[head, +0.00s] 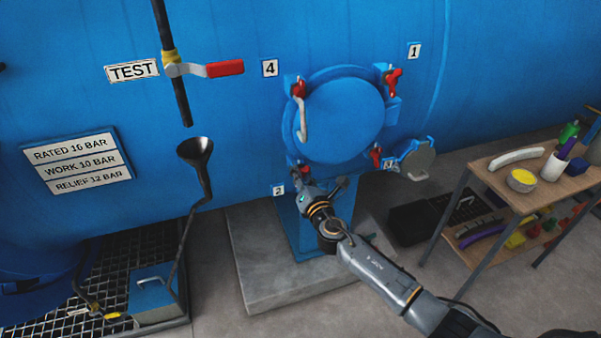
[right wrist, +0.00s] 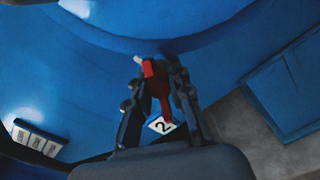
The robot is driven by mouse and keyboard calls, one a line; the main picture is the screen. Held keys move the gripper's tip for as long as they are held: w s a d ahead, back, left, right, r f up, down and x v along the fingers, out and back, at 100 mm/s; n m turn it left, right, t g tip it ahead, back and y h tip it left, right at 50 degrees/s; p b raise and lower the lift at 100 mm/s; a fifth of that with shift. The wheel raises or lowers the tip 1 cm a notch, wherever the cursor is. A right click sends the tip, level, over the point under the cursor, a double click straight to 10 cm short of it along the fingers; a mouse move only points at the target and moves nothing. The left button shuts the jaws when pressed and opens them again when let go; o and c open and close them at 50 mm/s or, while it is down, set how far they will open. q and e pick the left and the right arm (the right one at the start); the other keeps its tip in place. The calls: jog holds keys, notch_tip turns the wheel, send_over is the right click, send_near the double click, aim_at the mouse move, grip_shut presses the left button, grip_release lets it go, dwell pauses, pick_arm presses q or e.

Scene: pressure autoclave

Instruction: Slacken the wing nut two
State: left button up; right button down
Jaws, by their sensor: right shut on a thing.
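The blue round door (head: 345,115) is closed on the blue vessel, with red wing nuts around its rim beside number labels. Wing nut two (head: 304,171) is at the lower left of the door, near the label 2 (head: 279,190). My right gripper (head: 308,182) reaches up to it from below and partly hides it. In the right wrist view the red wing nut (right wrist: 157,82) stands between the two fingers of my right gripper (right wrist: 158,90), which are shut on it. The label 2 (right wrist: 161,125) shows behind the fingers. My left gripper is in neither view.
Other wing nuts sit by label 1 (head: 414,51), label 3 (head: 390,163) and label 4 (head: 270,69). A wooden-topped bench (head: 535,185) with tools stands right. A black funnel (head: 195,151) and a red-handled TEST valve (head: 224,69) are left.

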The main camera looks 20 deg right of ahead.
jog(key=shift+f, duration=0.1)
jog(key=c, duration=1.2)
grip_release()
jog(key=shift+s, duration=0.1)
jog(key=s, duration=1.1)
jog(key=shift+s+d, duration=0.15)
jog(key=shift+s, duration=0.25)
